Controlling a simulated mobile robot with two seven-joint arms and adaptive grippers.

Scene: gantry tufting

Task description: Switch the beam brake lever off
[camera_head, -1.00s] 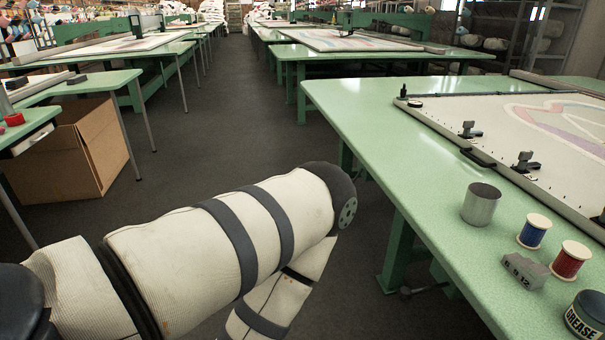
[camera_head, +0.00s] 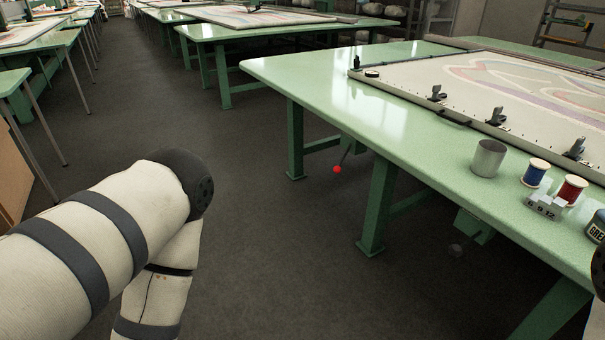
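A red ball knob (camera_head: 337,169) sits at the lower end of a thin lever (camera_head: 345,154) under the near green table (camera_head: 300,72), by its left legs. The lever slants down from a green part below the tabletop. I cannot tell for sure that it is the beam brake lever. My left arm shows at the lower left, bent at a padded elbow; its gripper is out of view. My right gripper is not in view either. Neither arm is close to the knob in the picture.
The table bears a framed tufting panel (camera_head: 490,82) with clamps, a metal cup (camera_head: 488,158), a blue spool (camera_head: 535,173), a red spool (camera_head: 570,189) and a grey block (camera_head: 545,206). A green box (camera_head: 475,226) hangs underneath. The floor left of the table is clear.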

